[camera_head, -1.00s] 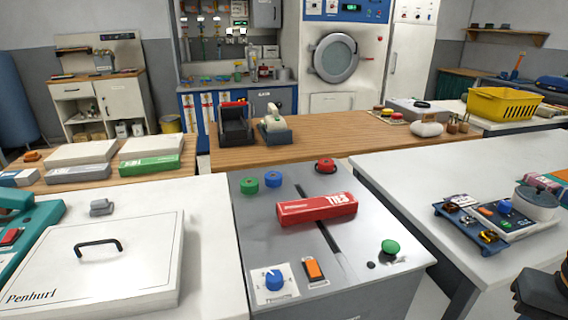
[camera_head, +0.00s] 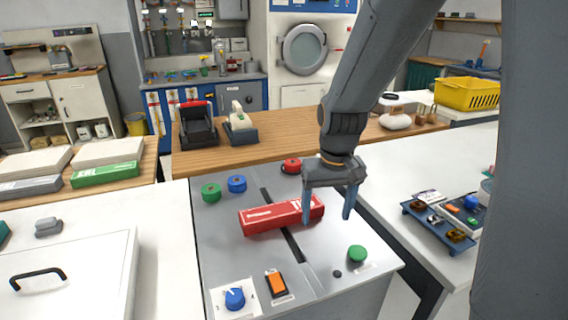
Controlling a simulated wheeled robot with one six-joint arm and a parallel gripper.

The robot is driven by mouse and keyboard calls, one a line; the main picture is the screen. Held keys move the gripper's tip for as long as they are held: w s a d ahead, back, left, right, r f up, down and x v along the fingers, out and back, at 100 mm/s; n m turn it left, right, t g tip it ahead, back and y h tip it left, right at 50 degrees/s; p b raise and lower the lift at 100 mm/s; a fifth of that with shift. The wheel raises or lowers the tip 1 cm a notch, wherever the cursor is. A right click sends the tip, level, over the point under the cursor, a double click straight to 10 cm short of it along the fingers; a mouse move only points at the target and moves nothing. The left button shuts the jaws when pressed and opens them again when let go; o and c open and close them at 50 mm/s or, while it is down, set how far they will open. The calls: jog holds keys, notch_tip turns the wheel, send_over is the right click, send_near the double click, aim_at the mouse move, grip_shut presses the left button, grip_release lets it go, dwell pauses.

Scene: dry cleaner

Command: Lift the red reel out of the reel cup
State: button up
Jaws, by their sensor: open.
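The red reel (camera_head: 291,165) sits near the far edge of the grey counter, just behind the red box. It is small in the picture, and I cannot make out the cup around it. My gripper (camera_head: 328,217) is open and empty, pointing down at the right end of the red box. It appears above the counter, to the right of the red reel and nearer to me, apart from it.
The red box (camera_head: 275,217) lies across a dark slot. A green reel (camera_head: 211,192) and blue reel (camera_head: 236,184) sit to its left. A green button (camera_head: 357,253), blue knob (camera_head: 235,298) and orange switch (camera_head: 276,283) are in front. A blue tray (camera_head: 437,226) stands right.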

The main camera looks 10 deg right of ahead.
aim_at(293, 162)
jog(key=w+r+t+p, duration=0.1)
jog(key=w+t+p, duration=0.25)
jog(key=w, duration=2.95)
jog(key=shift+w+a+r+p+x, duration=0.15)
jog(key=shift+p+x, duration=0.4)
jog(key=shift+x, duration=0.75)
jog(key=shift+w+p+x, duration=0.2)
jog(key=shift+p+x, duration=0.3)
jog(key=shift+x, duration=0.8)
jog(key=shift+w+a+r+p+x, duration=0.15)
jog(key=shift+p+x, duration=0.4)
jog(key=shift+x, duration=0.75)
jog(key=c, duration=1.2)
jog(key=shift+o, duration=0.2)
